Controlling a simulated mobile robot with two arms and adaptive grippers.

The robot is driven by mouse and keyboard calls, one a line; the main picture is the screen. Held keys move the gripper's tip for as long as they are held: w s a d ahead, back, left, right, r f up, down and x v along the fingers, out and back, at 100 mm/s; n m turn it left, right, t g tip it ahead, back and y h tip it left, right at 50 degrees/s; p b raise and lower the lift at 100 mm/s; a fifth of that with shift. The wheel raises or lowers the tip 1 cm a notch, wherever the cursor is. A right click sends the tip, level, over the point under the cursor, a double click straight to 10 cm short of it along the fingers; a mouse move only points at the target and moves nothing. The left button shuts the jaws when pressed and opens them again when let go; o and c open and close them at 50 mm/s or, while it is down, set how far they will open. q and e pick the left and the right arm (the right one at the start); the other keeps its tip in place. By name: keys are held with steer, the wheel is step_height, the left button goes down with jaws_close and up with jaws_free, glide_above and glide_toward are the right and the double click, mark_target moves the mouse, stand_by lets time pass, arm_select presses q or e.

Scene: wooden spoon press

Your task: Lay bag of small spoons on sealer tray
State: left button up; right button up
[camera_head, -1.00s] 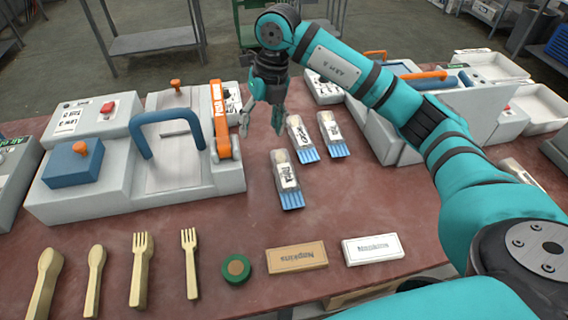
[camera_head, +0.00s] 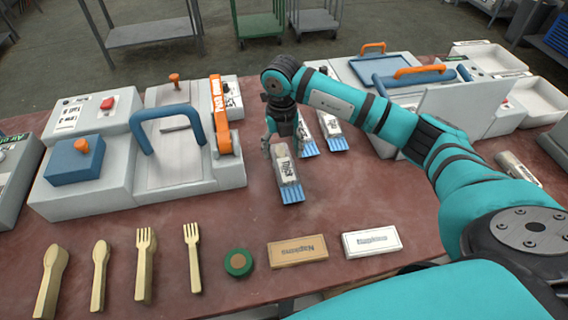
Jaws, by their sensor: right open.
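Three clear bags with blue ends and printed labels lie on the red table: a near one (camera_head: 289,185), a middle one (camera_head: 308,146) and a right one (camera_head: 333,133). The labels are too small to tell which holds small spoons. My right gripper (camera_head: 281,148) is open, pointing down at the upper end of the near bag, its fingers on either side of it; contact cannot be told. The arm and gripper partly hide the other two bags. A white machine with a blue handle and orange lever has a pale tray surface (camera_head: 168,170). My left gripper is not in view.
A second white machine (camera_head: 470,105) with orange handles stands at the back right beside white bins (camera_head: 540,98). Wooden cutlery (camera_head: 145,262), a green-rimmed disc (camera_head: 238,262) and two napkin packs (camera_head: 297,252) line the front. Table between the near bag and front row is clear.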

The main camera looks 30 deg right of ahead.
mark_target(284, 162)
steer(key=f, duration=0.2)
steer(key=s+f+p, duration=0.1)
steer(key=shift+f, duration=0.35)
steer(key=shift+d+f, duration=0.1)
steer(key=shift+f, duration=0.6)
steer(key=c, duration=0.9)
steer(key=shift+o, duration=0.2)
steer(key=shift+r, duration=0.1)
